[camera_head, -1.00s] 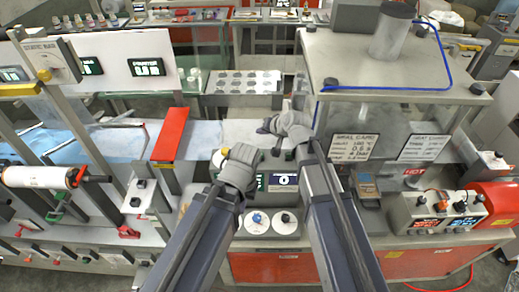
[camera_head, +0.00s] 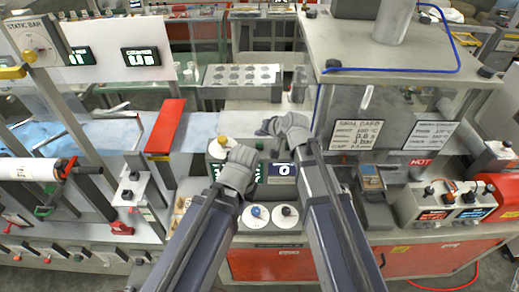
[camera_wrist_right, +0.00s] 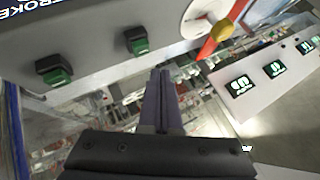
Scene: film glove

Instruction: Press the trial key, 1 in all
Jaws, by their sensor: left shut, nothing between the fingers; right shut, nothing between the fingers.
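My right gripper (camera_head: 264,128) is shut and empty above the panel's back edge. In the right wrist view its fingers (camera_wrist_right: 160,85) point towards a grey face with two black-and-green keys (camera_wrist_right: 137,40). I cannot tell which key is the trial key.
A red bar (camera_head: 165,126) stands left of the panel over blue film. A clear-sided cabinet (camera_head: 400,55) with hanging cards is at the right. A control box (camera_head: 440,205) with a red "HOT" sign stands at the lower right. A white roll (camera_head: 25,168) is at the left.

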